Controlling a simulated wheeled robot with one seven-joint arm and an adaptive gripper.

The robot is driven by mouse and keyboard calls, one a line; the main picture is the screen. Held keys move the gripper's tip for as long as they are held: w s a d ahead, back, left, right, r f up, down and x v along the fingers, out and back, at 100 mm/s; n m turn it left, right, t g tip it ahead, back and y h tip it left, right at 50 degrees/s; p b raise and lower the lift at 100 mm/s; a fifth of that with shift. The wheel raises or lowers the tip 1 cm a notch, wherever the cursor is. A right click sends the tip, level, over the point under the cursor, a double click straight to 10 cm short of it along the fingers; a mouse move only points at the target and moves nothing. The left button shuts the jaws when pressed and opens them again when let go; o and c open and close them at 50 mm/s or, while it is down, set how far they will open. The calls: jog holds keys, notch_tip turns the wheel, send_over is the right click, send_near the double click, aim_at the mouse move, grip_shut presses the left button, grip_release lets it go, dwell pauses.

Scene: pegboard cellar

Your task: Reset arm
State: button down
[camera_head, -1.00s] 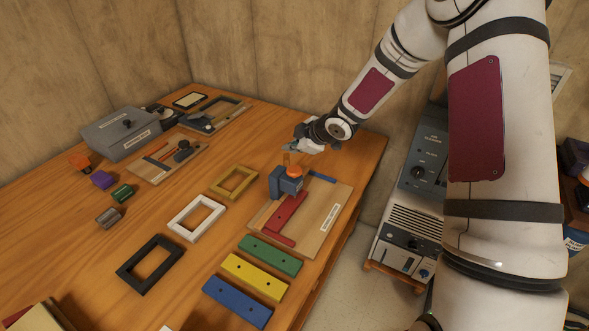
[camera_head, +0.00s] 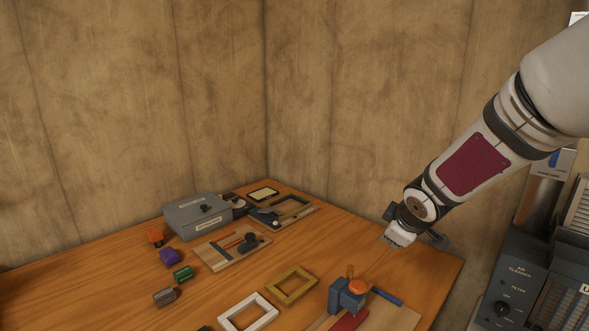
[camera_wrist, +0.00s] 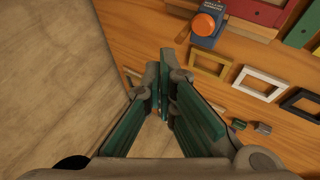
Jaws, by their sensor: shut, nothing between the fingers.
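My gripper (camera_head: 396,239) is above the far right part of the wooden table in the head view. It is apart from the blue device with an orange knob (camera_head: 346,296), which stands below and to its left. In the wrist view my gripper (camera_wrist: 163,68) has its fingers together with nothing between them. The blue device also shows in the wrist view (camera_wrist: 208,28), beyond the fingertips. The task names no other object.
The wooden table (camera_head: 336,240) holds a grey box (camera_head: 197,214), a yellow frame (camera_head: 291,286), a white frame (camera_head: 248,313) and small coloured blocks. A board with tools (camera_head: 232,249) lies mid-table. An air cleaner (camera_head: 511,280) stands at right. Walls close the back.

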jog(key=s+d+r+m+h, duration=0.15)
jog(key=s+r+m, duration=0.25)
jog(key=s+r, duration=0.45)
jog(key=s+a+r+m+g+y, duration=0.1)
jog(key=s+a+m, duration=0.1)
jog(key=s, duration=1)
jog(key=s+a+r+m+g+y, duration=0.1)
jog(key=s+a+m, duration=0.2)
jog(key=s, duration=0.9)
jog(key=shift+s+a+m+g, duration=0.2)
jog(key=shift+s+m+g, duration=0.15)
jog(key=shift+m, duration=0.15)
